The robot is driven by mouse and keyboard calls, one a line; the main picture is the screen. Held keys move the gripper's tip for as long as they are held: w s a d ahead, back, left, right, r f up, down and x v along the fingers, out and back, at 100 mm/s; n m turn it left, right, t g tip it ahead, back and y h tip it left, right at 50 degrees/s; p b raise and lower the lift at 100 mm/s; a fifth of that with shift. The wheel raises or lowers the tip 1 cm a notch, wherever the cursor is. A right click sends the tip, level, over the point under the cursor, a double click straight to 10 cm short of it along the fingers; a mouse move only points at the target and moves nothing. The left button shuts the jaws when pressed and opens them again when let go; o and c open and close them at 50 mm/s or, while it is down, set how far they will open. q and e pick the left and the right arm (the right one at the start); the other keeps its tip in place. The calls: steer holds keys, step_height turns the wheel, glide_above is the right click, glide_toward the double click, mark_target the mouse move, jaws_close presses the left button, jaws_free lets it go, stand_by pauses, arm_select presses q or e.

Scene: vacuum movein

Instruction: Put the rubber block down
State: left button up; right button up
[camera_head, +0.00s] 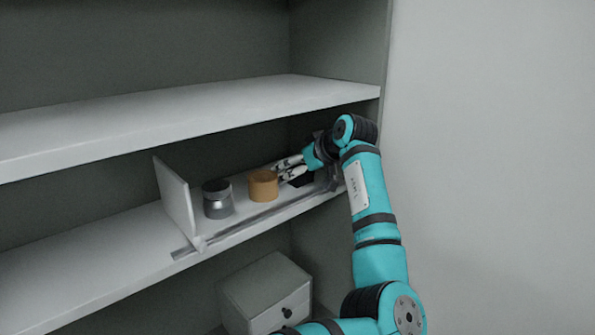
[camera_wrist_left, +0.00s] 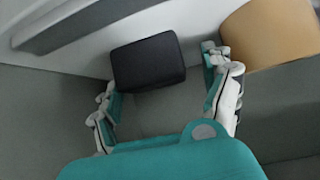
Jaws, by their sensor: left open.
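The rubber block (camera_wrist_left: 148,63) is a black block with rounded edges, in the upper middle of the left wrist view. It lies on the shelf surface, between and slightly beyond the spread fingertips, with a visible gap to the left finger. In the head view a dark patch of the block (camera_head: 301,180) shows beside the fingers, mostly hidden by them. My left gripper (camera_head: 281,171) reaches onto the middle shelf from the right; it is open around the block's near end in the wrist view (camera_wrist_left: 158,72). My right gripper is in neither view.
An orange-tan cylinder (camera_head: 263,185) stands close left of the fingers, also in the wrist view (camera_wrist_left: 270,35). The upper shelf (camera_head: 200,112) overhangs. A small drawer box (camera_head: 265,290) stands below.

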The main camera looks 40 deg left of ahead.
arm_select(q)
steer(key=b+v, duration=0.4)
steer(key=v, duration=0.8)
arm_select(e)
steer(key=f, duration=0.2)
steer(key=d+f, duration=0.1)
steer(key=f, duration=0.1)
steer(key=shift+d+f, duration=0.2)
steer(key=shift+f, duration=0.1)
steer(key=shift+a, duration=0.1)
arm_select(q)
steer(key=shift+d+f, duration=0.1)
